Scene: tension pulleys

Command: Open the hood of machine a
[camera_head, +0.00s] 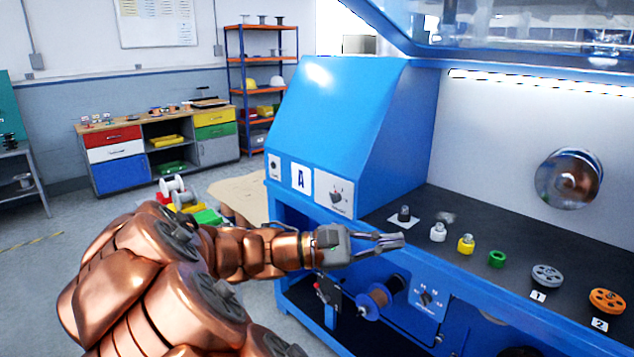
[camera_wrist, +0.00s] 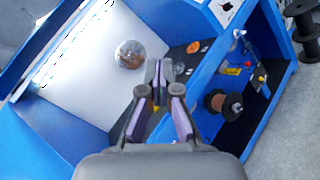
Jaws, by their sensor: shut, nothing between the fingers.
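Machine a (camera_head: 345,110) is the blue cabinet with the letter "A" on its left side panel. Its hood (camera_head: 415,42), a blue frame with a clear pane, is raised above the work space at the upper right, and the interior is exposed. The hood's upper part is cut off by the picture edge. My gripper (camera_head: 402,240) is shut and empty in front of the machine's front edge, low and well apart from the hood. In the wrist view my gripper (camera_wrist: 159,68) points toward the machine's interior, with its white back wall (camera_wrist: 95,65) beyond.
On the dark work surface stand small pulleys and fittings: a yellow one (camera_head: 466,244), a green ring (camera_head: 497,258), a grey pulley (camera_head: 547,276) and an orange pulley (camera_head: 607,301). A silver disc (camera_head: 568,179) is on the back wall. A wire spool (camera_head: 381,299) sits below my gripper.

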